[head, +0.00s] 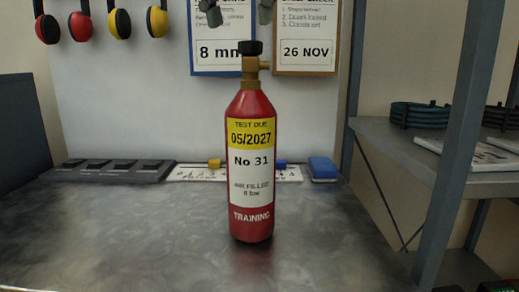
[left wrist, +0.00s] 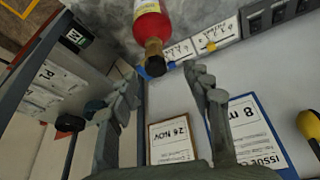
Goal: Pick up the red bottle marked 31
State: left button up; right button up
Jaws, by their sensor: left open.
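The red bottle marked 31 (head: 252,165) stands upright on the grey metal bench in the head view. It has a yellow test-due band, a white label and a brass valve with a black knob (head: 250,48). My left gripper (head: 238,11) shows only its two fingertips at the top edge, apart and above the valve. In the left wrist view, which is turned upside down, my left gripper (left wrist: 163,85) is open and empty. The bottle (left wrist: 152,22) lies beyond the fingertips, its valve pointing toward the gap between them. My right gripper is in neither view.
The bench (head: 120,225) is clear around the bottle. Behind it are a dark switch strip (head: 110,171), white label cards (head: 195,174) and a blue block (head: 322,168). A grey post (head: 460,140) and side shelf (head: 400,133) stand right. Ear defenders (head: 118,22) hang at upper left.

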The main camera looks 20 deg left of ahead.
aim_at(250, 70)
pick_arm(q)
jog(key=shift+d+b+x, duration=0.15)
jog(key=shift+b+x, duration=0.2)
jog(key=shift+x, duration=1.35)
jog(key=shift+d+b+x, duration=0.15)
jog(key=shift+b+x, duration=0.15)
jog(key=shift+x, duration=1.4)
jog(key=shift+s, duration=0.15)
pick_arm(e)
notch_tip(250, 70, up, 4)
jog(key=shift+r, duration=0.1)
pick_arm(q)
jog(key=shift+c, duration=0.6)
grip_shut()
